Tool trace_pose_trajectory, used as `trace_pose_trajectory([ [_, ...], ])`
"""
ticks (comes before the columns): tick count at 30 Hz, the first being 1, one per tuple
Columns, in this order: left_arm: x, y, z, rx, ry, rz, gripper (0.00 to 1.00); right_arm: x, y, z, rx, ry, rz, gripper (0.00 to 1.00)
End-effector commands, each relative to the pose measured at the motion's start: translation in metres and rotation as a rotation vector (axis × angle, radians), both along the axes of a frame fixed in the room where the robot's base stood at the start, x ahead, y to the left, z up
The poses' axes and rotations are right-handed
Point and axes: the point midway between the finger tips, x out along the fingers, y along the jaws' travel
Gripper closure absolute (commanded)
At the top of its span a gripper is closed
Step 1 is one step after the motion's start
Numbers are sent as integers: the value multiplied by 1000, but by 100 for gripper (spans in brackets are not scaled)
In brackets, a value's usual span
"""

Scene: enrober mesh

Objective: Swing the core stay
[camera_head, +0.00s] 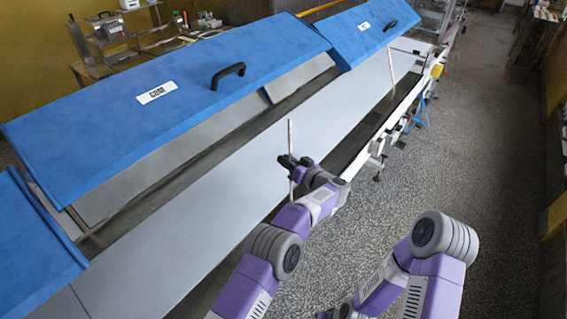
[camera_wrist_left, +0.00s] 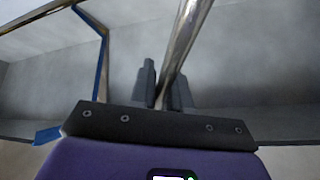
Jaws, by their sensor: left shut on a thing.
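The core stay (camera_head: 291,135) is a thin pale metal rod that stands nearly upright at the near side of the long machine. My left gripper (camera_head: 291,164) is shut on the rod partway along its length. In the left wrist view the shiny rod (camera_wrist_left: 185,42) runs up from between the dark fingers (camera_wrist_left: 163,92) and out of the top edge. The blue cover (camera_head: 215,72) with a white label and a black handle is raised behind it.
A second blue cover (camera_head: 358,30) is raised farther along, with another thin rod (camera_head: 391,68) by it. Part of a third blue cover (camera_head: 35,250) is at the left. A pale belt (camera_head: 235,185) runs beneath. The speckled floor (camera_head: 470,150) at right is clear.

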Motion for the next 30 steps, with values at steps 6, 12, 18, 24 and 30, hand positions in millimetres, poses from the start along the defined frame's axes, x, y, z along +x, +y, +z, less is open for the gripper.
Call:
trace_pose_trajectory([
  [6, 6, -4, -6, 27, 37, 0, 100, 0, 0, -7, 0, 0, 0, 57],
  [12, 8, -6, -7, 42, 55, 0, 100, 0, 0, -9, 0, 0, 0, 57],
  [18, 9, -7, -7, 45, 60, -1, 100, 0, 0, -10, 0, 0, 0, 57],
  [24, 9, -7, -7, 45, 60, -1, 100, 0, 0, -10, 0, 0, 0, 57],
  [30, 9, -7, -7, 45, 60, -1, 69, 0, 0, -10, 0, 0, 0, 57],
])
